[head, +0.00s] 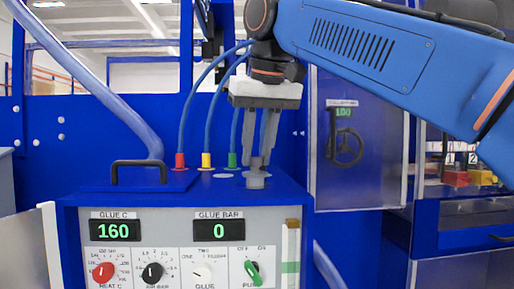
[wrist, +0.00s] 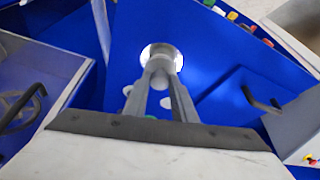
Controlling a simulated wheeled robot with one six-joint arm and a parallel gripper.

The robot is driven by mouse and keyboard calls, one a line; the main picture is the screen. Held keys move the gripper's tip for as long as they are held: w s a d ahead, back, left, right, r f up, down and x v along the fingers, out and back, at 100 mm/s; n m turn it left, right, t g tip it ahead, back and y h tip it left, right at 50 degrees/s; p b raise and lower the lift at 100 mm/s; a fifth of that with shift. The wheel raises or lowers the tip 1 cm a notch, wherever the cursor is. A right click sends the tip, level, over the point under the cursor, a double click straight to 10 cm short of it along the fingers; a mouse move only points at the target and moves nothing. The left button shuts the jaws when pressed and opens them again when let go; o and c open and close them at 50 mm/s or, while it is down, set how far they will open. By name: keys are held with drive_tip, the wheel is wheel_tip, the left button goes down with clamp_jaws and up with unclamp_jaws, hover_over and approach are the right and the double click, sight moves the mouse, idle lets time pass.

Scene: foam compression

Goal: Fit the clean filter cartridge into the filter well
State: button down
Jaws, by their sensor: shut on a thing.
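My gripper (head: 257,160) points straight down over the blue top of the glue unit. It is shut on a small grey filter cartridge (head: 255,181), which is upright at the top surface. In the wrist view my gripper (wrist: 161,78) reaches to the cartridge (wrist: 160,66), and a bright round rim (wrist: 147,51), which looks like the filter well, surrounds it. How deep the cartridge sits in the well is hidden by the fingers and the cartridge itself.
Red (head: 180,160), yellow (head: 206,160) and green (head: 232,160) hose fittings stand left of my gripper, with blue hoses rising from them. A black-handled lid (head: 139,175) is further left. The front panel reads 160 and 0. A cabinet with a handwheel (head: 346,148) stands to the right.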

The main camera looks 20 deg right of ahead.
drive_tip(key=shift+f, duration=0.9)
drive_tip(key=c, duration=1.4)
unclamp_jaws()
drive_tip(key=v, duration=1.2)
drive_tip(key=shift+s, duration=0.15)
